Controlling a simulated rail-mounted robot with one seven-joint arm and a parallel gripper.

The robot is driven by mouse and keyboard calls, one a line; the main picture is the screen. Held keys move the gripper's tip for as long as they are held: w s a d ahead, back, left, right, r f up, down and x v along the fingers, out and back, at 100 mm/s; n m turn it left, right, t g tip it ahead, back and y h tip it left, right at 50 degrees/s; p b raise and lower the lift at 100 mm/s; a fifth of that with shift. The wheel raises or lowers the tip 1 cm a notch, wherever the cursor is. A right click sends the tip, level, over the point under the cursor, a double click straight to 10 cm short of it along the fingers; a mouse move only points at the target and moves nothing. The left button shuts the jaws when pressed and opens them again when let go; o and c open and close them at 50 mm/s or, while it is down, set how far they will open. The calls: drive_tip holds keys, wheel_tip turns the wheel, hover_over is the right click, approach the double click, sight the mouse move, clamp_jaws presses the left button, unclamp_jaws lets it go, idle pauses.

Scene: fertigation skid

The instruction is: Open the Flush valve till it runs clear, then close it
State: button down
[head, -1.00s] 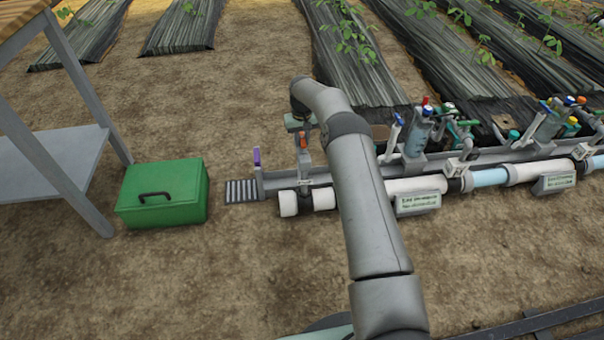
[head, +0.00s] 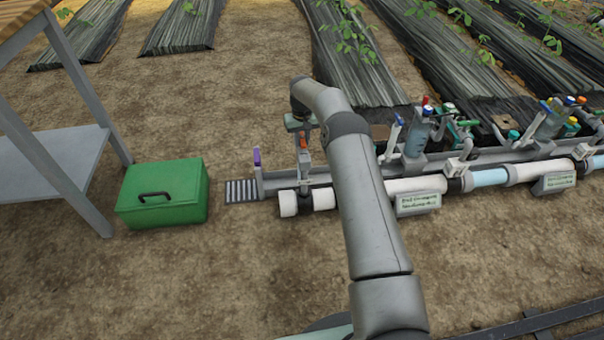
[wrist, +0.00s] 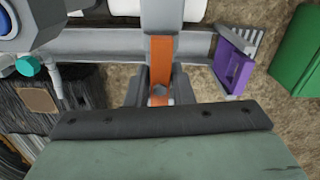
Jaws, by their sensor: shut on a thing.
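My gripper (wrist: 158,92) is shut on an orange handle (wrist: 163,62) at the left end of the pipe skid, with one dark finger on each side of it. In the head view my gripper (head: 303,147) points down over the white pipe's end (head: 289,204), and a little orange shows there. A purple handle (head: 257,157) stands just left of it; the wrist view also shows this purple handle (wrist: 232,68), apart from my fingers. I cannot read which handle is marked Flush. No flowing water is visible.
A slotted drain grate (head: 241,191) lies at the skid's left end. A green box (head: 163,193) and a wooden-topped table (head: 60,160) stand farther left. Several other valves line the rail to the right, with label plates (head: 418,205) in front. Bare soil lies in front.

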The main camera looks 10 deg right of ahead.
drive_tip(key=shift+w+r, duration=0.15)
drive_tip(key=m, duration=0.4)
drive_tip(key=shift+m, duration=0.4)
drive_tip(key=m, duration=0.5)
drive_tip(key=shift+m, duration=0.4)
drive_tip(key=m, duration=0.8)
drive_tip(key=shift+m, duration=0.4)
drive_tip(key=c, duration=1.2)
unclamp_jaws()
drive_tip(key=shift+c, duration=0.2)
wheel_tip(320, 180, up, 10)
drive_tip(key=p, duration=0.6)
